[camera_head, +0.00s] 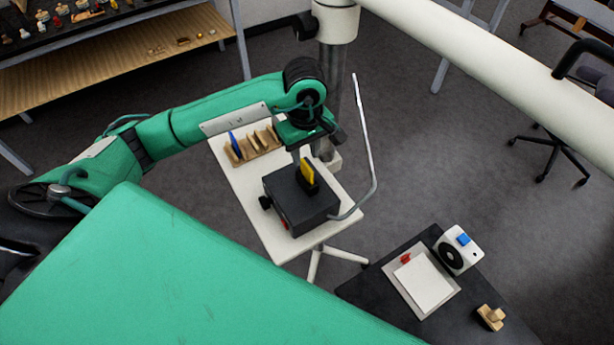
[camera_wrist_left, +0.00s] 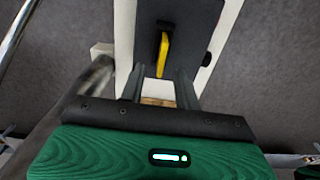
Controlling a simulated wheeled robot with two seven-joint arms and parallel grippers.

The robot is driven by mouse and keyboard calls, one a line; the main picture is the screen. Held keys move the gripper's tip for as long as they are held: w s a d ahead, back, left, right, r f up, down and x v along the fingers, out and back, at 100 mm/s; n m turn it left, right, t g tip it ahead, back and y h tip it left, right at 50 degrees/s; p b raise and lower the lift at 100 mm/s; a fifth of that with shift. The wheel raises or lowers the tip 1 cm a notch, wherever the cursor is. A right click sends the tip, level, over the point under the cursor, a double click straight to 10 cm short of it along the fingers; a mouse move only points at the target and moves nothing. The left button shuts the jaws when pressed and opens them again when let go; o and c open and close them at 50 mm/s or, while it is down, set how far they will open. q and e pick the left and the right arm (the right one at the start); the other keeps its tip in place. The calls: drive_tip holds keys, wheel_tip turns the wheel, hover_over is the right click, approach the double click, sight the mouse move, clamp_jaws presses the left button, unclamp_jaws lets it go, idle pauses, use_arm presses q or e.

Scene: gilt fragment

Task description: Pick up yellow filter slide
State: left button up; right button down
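The yellow filter slide (camera_head: 308,171) stands upright in a slot on top of a black box (camera_head: 288,205) on a small white table. It also shows in the left wrist view (camera_wrist_left: 164,50), on the dark box top. My left gripper (camera_head: 299,158) is above the box, close to the slide. In the left wrist view my left gripper's fingers (camera_wrist_left: 160,76) are apart, with the near end of the slide showing between their tips. I cannot tell whether either finger touches it. My right gripper is not in view.
A wooden rack (camera_head: 254,145) with a blue slide (camera_head: 234,142) stands behind the box on the white table (camera_head: 262,228). A thin metal rod (camera_head: 366,140) rises at the table's right. A dark table (camera_head: 385,300) at lower right holds a white device (camera_head: 459,250) and a paper sheet.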

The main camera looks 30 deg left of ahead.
sight(307, 165)
use_arm(q)
drive_tip(key=f, duration=0.5)
drive_tip(key=shift+s+d+b, duration=0.25)
drive_tip(key=shift+d+b, duration=0.05)
drive_tip(key=shift+b, duration=0.1)
clamp_jaws()
